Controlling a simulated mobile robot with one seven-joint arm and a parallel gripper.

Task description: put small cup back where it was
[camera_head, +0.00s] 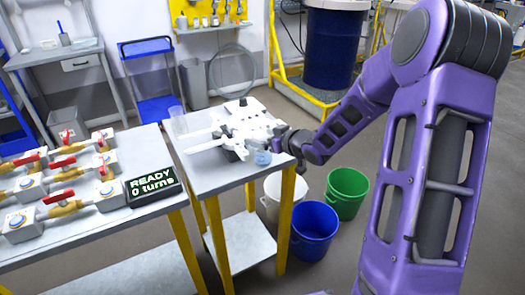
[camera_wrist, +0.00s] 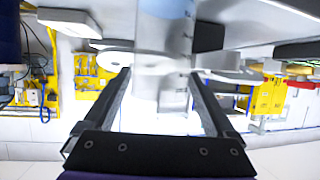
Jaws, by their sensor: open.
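A small clear cup (camera_head: 262,157) with a bluish tint is at the front right edge of the small grey table (camera_head: 205,180), beside a white apparatus (camera_head: 240,125). My gripper (camera_head: 284,137) is at the table's right edge, close to the cup and the apparatus. In the wrist view my gripper (camera_wrist: 160,76) is open, its two dark fingers apart. A pale translucent body with light blue marks (camera_wrist: 165,28) lies ahead between the fingertips; I cannot tell whether it is the cup or whether the fingers touch it. Another clear cup (camera_head: 177,118) is at the table's back left.
A bench at left holds several red-handled valves (camera_head: 60,162) and a display (camera_head: 152,186) reading "READY 0 turns". White, blue (camera_head: 314,222) and green (camera_head: 347,190) buckets stand on the floor right of the table. A blue drum (camera_head: 333,48) stands behind.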

